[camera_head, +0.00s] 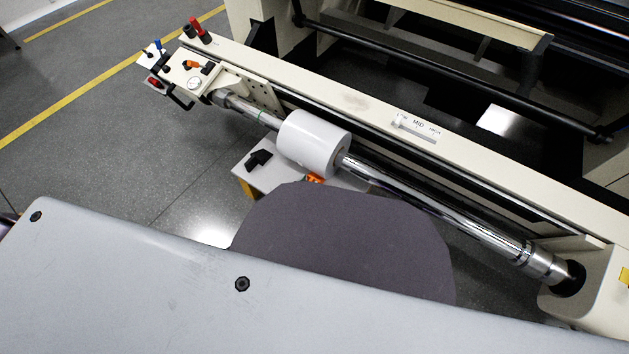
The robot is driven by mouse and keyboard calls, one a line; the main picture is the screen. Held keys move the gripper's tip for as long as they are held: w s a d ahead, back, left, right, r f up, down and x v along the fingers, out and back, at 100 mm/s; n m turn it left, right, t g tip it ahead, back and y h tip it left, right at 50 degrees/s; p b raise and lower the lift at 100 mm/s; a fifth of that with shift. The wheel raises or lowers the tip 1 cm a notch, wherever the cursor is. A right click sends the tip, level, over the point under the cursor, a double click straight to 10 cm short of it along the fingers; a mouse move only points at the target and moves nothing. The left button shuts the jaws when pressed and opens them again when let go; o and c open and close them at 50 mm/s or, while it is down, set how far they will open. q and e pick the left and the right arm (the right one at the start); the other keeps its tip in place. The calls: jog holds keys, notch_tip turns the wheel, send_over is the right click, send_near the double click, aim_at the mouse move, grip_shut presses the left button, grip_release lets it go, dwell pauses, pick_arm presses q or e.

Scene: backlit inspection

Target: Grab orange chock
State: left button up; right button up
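An orange piece (315,178), likely the orange chock, shows as a small patch just below the white roll (314,143). It is at the edge of a pale low stand (272,180). Most of it is hidden behind the roll and a dark grey rounded shape in front. I cannot tell whether it touches the roll. I cannot make out the fingers of my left gripper or my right gripper in this view.
A black piece (259,159) lies on the stand. The roll sits on a shiny metal shaft (440,210) along a cream machine frame. A control panel (187,75) is at its left end. A light grey surface with bolts fills the lower left. Grey floor is clear at left.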

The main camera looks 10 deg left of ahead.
pick_arm(q)
jog(key=shift+c, duration=0.3)
jog(key=c, duration=0.7)
grip_shut()
pick_arm(e)
jog(key=shift+s, duration=0.1)
pick_arm(q)
jog(key=shift+r, duration=0.2)
pick_arm(e)
jog(key=shift+s, duration=0.1)
